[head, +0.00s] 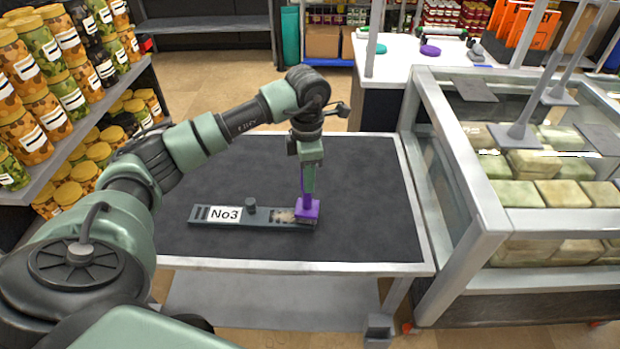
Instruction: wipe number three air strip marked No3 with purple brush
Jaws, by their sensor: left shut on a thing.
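The air strip marked No3 (240,215) lies flat on the dark table top. It is a long grey bar with a white label at its left, a dark knob near its middle and a pale brown speckled patch toward its right end. My left gripper (307,190) points down over the right end of the strip and is shut on the purple brush (307,209). The brush head is at the strip's right end, beside the speckled patch, and looks to be touching the strip. It hides part of that end. My right gripper is not in view.
The table (375,220) has free dark surface around the strip. A glass-sided case (470,200) with pale blocks stands close on the right. Shelves of jars (60,70) stand at the left. A white counter (400,55) is behind.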

